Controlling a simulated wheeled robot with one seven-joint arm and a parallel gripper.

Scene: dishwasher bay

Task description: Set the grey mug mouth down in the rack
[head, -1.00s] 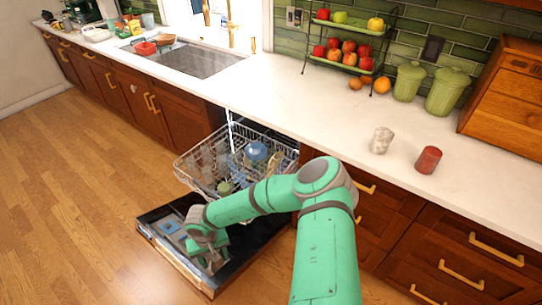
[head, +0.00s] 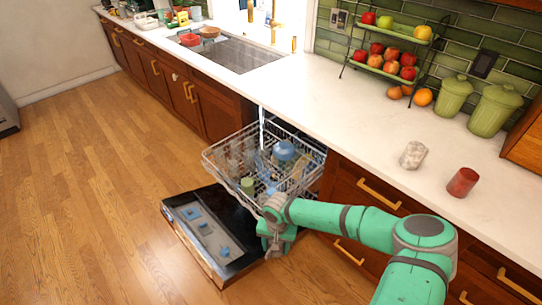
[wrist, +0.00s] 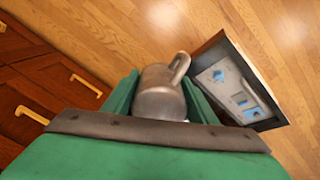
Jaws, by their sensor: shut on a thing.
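The grey mug (wrist: 158,95) is between the fingers of my gripper (wrist: 158,98) in the wrist view, with its handle toward the top right. My gripper is shut on it. In the head view my gripper (head: 278,243) is low, just right of the open dishwasher door and in front of the rack; the mug cannot be made out there. The wire rack (head: 222,160) is pulled out above the door and holds a blue bowl, a green cup and several other dishes, some of them see-through.
The dishwasher door (head: 205,262) lies open below the rack and also shows in the wrist view (wrist: 262,112). Wooden drawers (head: 350,205) stand right of the rack. A speckled cup (head: 413,155) and a red cup (head: 462,182) are on the counter (head: 350,125). The floor at left is clear.

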